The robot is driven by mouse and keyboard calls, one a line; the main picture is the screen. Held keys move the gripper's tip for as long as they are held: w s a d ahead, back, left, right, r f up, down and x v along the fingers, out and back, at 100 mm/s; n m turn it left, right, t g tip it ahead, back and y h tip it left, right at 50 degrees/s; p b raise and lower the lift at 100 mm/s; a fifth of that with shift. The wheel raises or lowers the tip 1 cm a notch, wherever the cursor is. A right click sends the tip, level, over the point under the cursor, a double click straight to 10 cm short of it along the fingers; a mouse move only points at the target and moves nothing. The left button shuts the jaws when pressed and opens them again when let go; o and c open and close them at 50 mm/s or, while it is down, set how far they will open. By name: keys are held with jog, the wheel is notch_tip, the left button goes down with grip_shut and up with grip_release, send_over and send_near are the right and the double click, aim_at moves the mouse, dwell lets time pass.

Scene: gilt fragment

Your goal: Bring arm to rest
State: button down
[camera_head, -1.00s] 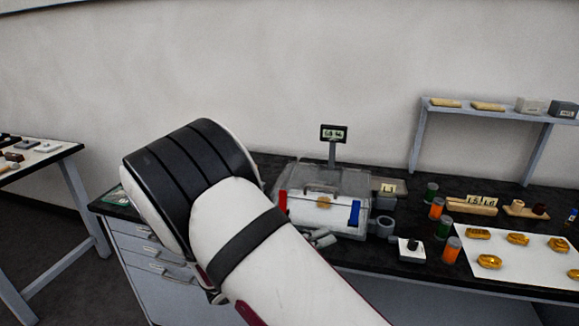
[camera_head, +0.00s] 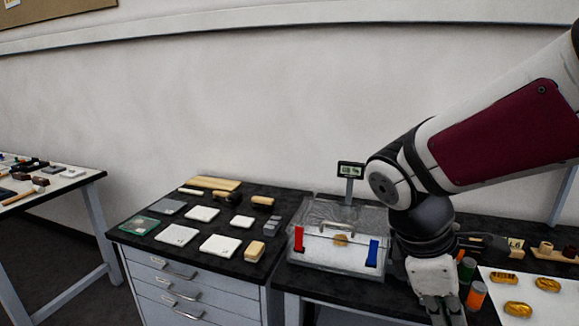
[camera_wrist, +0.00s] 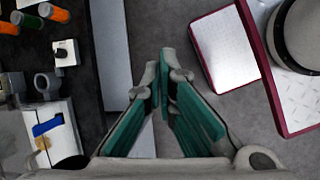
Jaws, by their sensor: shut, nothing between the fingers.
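My arm comes in from the right edge of the head view and bends down at a dark joint. My gripper (camera_head: 441,312) hangs below it, pointing down, in front of the dark bench's front edge. In the wrist view my gripper (camera_wrist: 166,65) has its teal-padded fingers converging to the tips with nothing held between them. The floor and a pale bench strip show beneath the fingers. The fingertips in the head view are partly cut by the bottom edge.
A clear balance case (camera_head: 340,250) with red and blue parts stands left of my gripper. Orange and green jars (camera_head: 476,295) and gold pieces on a white sheet (camera_head: 555,285) lie right. A drawer cabinet (camera_head: 190,285) holds white tiles. Grey floor (camera_wrist: 225,125) is open below.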

jog(key=s+a+r+m+t+y, duration=0.3)
jog(key=s+m, duration=0.4)
jog(key=m, duration=0.5)
jog(key=shift+s+r+m+t+y, duration=0.4)
jog(key=shift+r+t+y, duration=0.55)
jog(key=shift+t, duration=0.15)
